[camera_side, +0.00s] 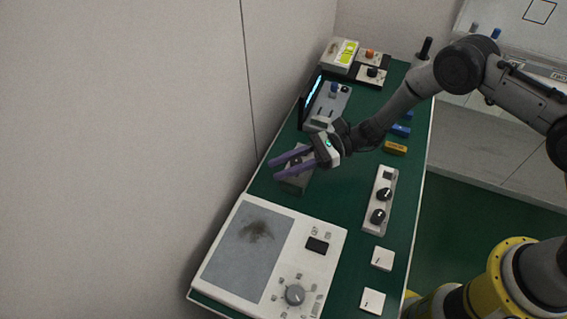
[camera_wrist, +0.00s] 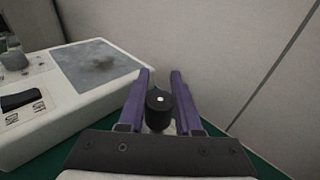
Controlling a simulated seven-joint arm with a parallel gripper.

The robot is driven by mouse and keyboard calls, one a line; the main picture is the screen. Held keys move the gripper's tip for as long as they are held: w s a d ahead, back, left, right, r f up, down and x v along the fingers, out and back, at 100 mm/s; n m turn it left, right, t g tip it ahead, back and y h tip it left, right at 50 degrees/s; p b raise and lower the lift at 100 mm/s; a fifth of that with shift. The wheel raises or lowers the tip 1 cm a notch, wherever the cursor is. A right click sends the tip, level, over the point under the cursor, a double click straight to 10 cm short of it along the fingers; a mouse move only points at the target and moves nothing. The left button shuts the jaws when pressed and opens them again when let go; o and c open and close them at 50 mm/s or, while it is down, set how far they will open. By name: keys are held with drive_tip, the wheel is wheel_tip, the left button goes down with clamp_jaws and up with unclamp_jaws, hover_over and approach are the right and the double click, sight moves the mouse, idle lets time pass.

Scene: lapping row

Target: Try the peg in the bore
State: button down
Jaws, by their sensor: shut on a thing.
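My gripper (camera_side: 274,169) has two long purple fingers and reaches left over the bench, above a grey block (camera_side: 301,183). In the wrist view, my gripper (camera_wrist: 160,72) has its fingers on both sides of a black round-topped piece (camera_wrist: 159,97) with a white dot, likely the peg's head. The fingers are shut on it. A paler part shows below the head. In the side view the fingers mostly cover the peg. I cannot make out the bore, nor whether the peg is in it or touching the block.
A white machine with a grey, smudged plate (camera_side: 230,262) stands at the near left. A panel with two black knobs (camera_side: 378,216), white squares (camera_side: 383,259) and a yellow block (camera_side: 395,147) lie to the right. A screen device (camera_side: 311,98) stands behind. The wall is close on the left.

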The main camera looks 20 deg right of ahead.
drive_tip(key=shift+f, duration=1.1)
drive_tip(key=c, duration=0.5)
unclamp_jaws()
drive_tip(key=d, duration=0.4)
drive_tip(key=d+r, duration=0.1)
drive_tip(key=d, duration=0.8)
drive_tip(key=shift+s+d+r, duration=0.25)
drive_tip(key=shift+d+r, duration=0.1)
drive_tip(key=shift+r, duration=0.05)
